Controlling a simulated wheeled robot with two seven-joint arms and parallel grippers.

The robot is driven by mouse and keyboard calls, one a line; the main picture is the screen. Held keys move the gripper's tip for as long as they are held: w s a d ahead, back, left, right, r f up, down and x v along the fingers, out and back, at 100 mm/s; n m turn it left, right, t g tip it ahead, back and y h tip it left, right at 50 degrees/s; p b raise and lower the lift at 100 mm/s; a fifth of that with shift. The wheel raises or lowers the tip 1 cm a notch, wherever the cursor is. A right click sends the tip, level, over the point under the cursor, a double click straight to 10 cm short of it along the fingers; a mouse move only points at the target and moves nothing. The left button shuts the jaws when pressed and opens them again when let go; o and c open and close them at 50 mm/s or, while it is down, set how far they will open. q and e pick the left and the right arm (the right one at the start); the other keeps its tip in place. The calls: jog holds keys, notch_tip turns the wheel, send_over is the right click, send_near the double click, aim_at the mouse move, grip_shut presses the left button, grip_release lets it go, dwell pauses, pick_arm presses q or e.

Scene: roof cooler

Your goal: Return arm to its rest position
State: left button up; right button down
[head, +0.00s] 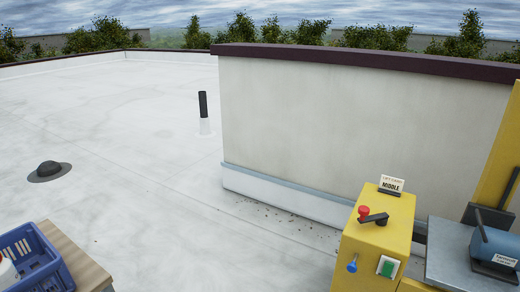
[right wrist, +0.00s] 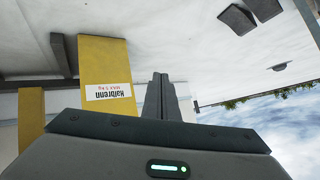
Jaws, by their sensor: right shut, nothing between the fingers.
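My right gripper (right wrist: 160,78) shows only in the right wrist view. Its two dark fingers are together with nothing between them. It is beside a yellow panel (right wrist: 104,65) with a white label reading "Kalbrenn", seen upside down; I cannot tell the gap between them. Neither of my grippers nor arms shows in the head view. My left gripper is out of sight in both views.
In the head view, a yellow control box (head: 375,235) with a red-knobbed lever and a "MIDDLE" card stands front right, beside a blue cylinder (head: 495,245) on a grey plate. A blue crate (head: 45,275) sits front left. A parapet wall (head: 360,130) stands behind. Open roof lies between.

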jog(key=s+f+n+g, duration=0.4)
jog(key=s+f, duration=0.4)
jog(key=s, duration=0.6)
jog(key=shift+f+n, duration=0.4)
jog(key=shift+n, duration=0.3)
jog(key=shift+s+a, duration=0.1)
